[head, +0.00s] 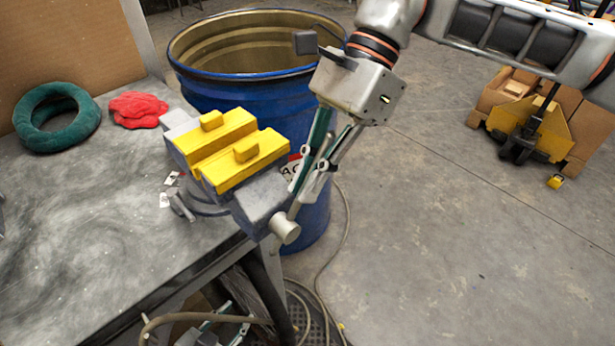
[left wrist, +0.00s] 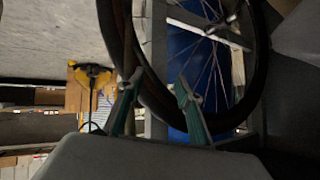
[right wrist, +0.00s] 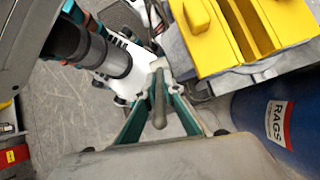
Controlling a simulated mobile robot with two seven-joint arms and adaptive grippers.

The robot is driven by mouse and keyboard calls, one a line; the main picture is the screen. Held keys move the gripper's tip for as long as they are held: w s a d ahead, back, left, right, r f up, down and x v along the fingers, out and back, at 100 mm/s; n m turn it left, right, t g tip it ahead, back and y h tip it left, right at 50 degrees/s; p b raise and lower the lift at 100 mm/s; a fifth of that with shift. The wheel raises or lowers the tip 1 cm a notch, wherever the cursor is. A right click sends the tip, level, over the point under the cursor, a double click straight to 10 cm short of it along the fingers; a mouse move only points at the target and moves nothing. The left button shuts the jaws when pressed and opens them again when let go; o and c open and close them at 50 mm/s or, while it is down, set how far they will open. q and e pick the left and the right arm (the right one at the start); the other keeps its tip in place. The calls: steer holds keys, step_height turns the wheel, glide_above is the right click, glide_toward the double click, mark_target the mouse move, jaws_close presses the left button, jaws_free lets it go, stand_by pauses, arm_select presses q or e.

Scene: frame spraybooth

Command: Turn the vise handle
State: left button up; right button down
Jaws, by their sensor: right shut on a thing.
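The vise (head: 262,200) with two yellow jaw covers (head: 245,160) sits at the table's right edge in the head view. Its yellow covers also show at the upper right of the right wrist view (right wrist: 240,35). The vise handle (right wrist: 158,98) is a thin metal bar, and my right gripper (right wrist: 160,85) is shut on it. In the head view my right gripper (head: 305,178) reaches down beside the vise's front end, just above the round screw end (head: 285,228). My left gripper (head: 222,325) is low, below the table edge; in its wrist view its fingers (left wrist: 158,105) stand apart.
A blue drum (head: 225,90) with a rags label stands close behind the vise. A green ring (head: 57,117) and a red cloth (head: 138,109) lie on the table. A bicycle wheel (left wrist: 260,75) is in front of the left wrist camera.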

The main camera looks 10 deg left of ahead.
steer(key=shift+r, duration=0.1)
arm_select(q)
steer(key=c, duration=0.4)
arm_select(e)
steer(key=c, duration=2.2)
jaws_free()
arm_select(q)
jaws_close()
arm_select(e)
steer(key=shift+o, duration=0.2)
arm_select(q)
steer(key=shift+s+f, duration=0.1)
steer(key=shift+f, duration=0.1)
steer(key=shift+s, duration=0.1)
arm_select(e)
steer(key=v, duration=1.2)
arm_select(q)
steer(key=shift+r, duration=0.15)
